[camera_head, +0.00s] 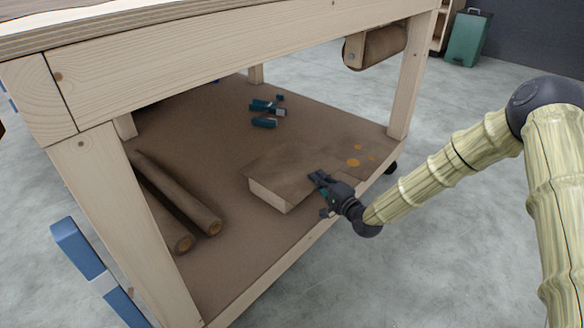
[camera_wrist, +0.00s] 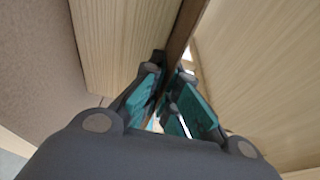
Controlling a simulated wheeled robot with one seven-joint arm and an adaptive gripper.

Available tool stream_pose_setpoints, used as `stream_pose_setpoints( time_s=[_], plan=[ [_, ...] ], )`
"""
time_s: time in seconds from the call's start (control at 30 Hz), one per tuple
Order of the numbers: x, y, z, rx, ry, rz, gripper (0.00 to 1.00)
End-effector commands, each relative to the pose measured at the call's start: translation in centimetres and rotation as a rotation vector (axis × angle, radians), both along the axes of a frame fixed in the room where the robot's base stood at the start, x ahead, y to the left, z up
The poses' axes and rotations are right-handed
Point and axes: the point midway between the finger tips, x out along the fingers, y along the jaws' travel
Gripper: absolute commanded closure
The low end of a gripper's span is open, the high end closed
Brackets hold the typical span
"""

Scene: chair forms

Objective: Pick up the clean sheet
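A plain brown sheet (camera_head: 287,162) lies flat over a pale wooden block (camera_head: 266,195) on the bench's lower shelf. A second brown area with orange spots (camera_head: 353,162) lies just right of it; its outline is hard to tell. My gripper (camera_head: 317,178) is at the plain sheet's right front edge, beside the block. In the wrist view, the fingertips of my gripper (camera_wrist: 170,68) are close together, with the sheet's thin brown edge (camera_wrist: 186,30) between them. They look shut on that edge. The block (camera_wrist: 115,40) shows to the left of the fingers.
Two brown rolls (camera_head: 190,205) lie on the shelf (camera_head: 225,262) at left. Several teal and dark tools (camera_head: 265,110) lie towards the back. A bench leg (camera_head: 408,85) stands right of the gripper, and the bench top (camera_head: 230,50) hangs above. The floor in front is clear.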

Motion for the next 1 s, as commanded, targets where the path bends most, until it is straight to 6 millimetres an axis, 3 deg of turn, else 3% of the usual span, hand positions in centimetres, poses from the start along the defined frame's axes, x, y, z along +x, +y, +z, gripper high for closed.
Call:
stream_pose_setpoints(
  time_s=[0.37, 0.73, 1.0],
  plan=[
    [0.0, 0.0, 0.3, 0.0, 0.0, 0.0, 1.0],
    [0.0, 0.0, 4.4, 0.0, 0.0, 0.0, 1.0],
    [-6.6, -1.0, 4.6, 0.002, 0.005, 0.0, 1.0]
  ],
)
